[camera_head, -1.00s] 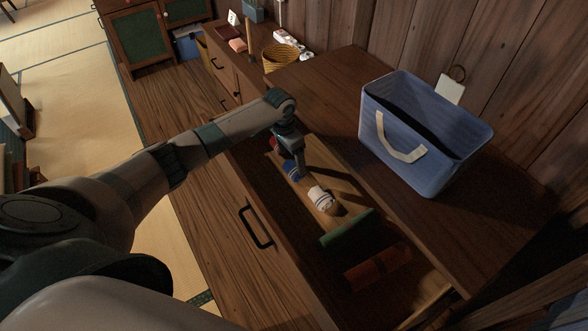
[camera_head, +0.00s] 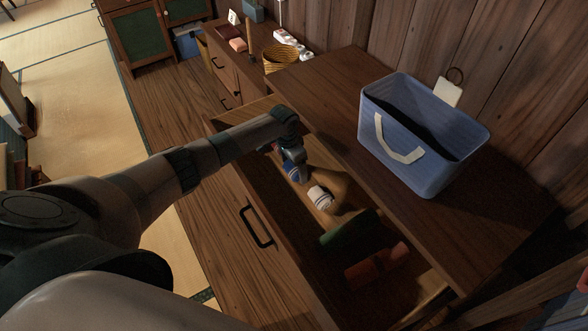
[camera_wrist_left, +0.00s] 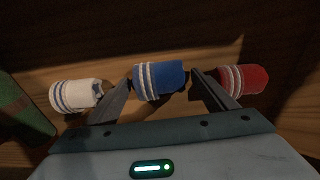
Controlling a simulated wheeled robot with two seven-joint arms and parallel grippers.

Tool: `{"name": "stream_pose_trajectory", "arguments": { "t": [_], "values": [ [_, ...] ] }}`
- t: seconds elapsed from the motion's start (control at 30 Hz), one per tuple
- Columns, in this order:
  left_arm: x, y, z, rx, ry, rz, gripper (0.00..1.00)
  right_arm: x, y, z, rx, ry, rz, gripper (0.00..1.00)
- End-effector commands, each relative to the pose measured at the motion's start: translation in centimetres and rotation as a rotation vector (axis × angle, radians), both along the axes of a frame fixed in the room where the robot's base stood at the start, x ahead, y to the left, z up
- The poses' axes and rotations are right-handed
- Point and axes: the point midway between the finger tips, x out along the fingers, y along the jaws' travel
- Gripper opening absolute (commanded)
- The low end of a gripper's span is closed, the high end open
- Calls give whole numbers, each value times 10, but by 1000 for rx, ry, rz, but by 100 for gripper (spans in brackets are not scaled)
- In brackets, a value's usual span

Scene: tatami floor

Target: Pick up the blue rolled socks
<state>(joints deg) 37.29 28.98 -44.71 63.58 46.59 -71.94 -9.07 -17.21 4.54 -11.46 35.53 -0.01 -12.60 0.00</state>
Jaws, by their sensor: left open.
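The blue rolled socks (camera_wrist_left: 161,80), with white stripes at one end, lie in the open drawer (camera_head: 262,205). In the left wrist view they sit between the fingertips of my open left gripper (camera_wrist_left: 160,83), with no clear grip on them. In the head view, my left gripper (camera_head: 299,178) reaches down into the drawer and partly covers the blue socks (camera_head: 292,172). White rolled socks (camera_wrist_left: 75,95) lie to their left and red rolled socks (camera_wrist_left: 244,79) to their right in the wrist view. My right gripper is not in view.
A green roll (camera_head: 348,230) and an orange-red roll (camera_head: 377,264) lie nearer in the drawer. A blue bin (camera_head: 420,150) with a pale handle stands on the cabinet top (camera_head: 335,85). A wicker basket (camera_head: 281,58) stands farther back.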

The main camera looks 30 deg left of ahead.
Motion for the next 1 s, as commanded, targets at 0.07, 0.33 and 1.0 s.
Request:
{"name": "stream_pose_trajectory", "arguments": {
  "t": [0.07, 0.33, 1.0],
  "values": [
    [0, 0, 0, 0, 0, 0, 78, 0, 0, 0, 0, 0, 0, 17],
    [0, 0, 0, 0, 0, 0, 78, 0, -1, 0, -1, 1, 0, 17],
    [1, 0, 5, -1, -2, 0, 34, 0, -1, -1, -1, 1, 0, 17]
  ]
}}
